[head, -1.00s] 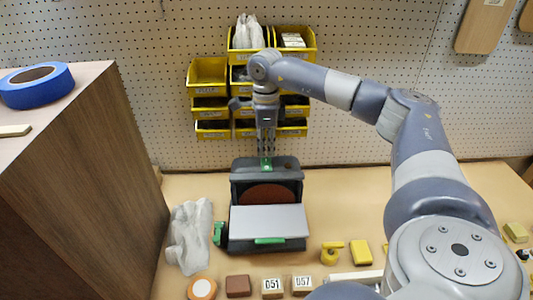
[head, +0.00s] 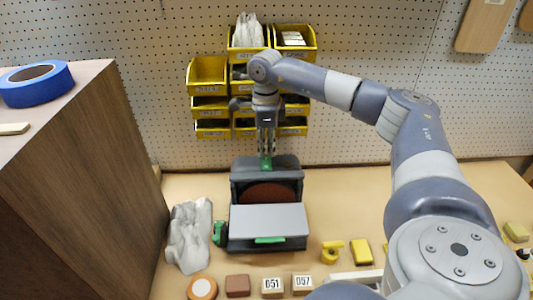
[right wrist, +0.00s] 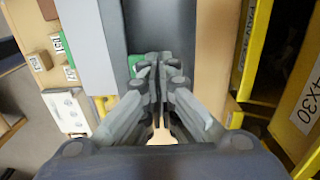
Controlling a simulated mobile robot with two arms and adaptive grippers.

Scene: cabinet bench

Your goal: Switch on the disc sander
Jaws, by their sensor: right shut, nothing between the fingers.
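The disc sander (head: 268,222) stands on the bench, with a dark housing, a reddish-brown disc and a grey table in front. A green part (head: 265,162) shows on top of its housing, right below my right gripper. My right gripper (head: 266,153) points down at the housing top, its fingers together and empty; whether it touches the green part cannot be told. In the right wrist view the shut fingers (right wrist: 157,75) are over the dark housing (right wrist: 160,30), with a bit of green (right wrist: 135,62) beside the tips. My left gripper is not in view.
Yellow bins (head: 209,75) hang on the pegboard close behind my right gripper. A wooden cabinet (head: 85,160) with blue tape (head: 37,85) stands at left. A glove (head: 189,237) lies left of the sander, and blocks (head: 272,287) lie in front.

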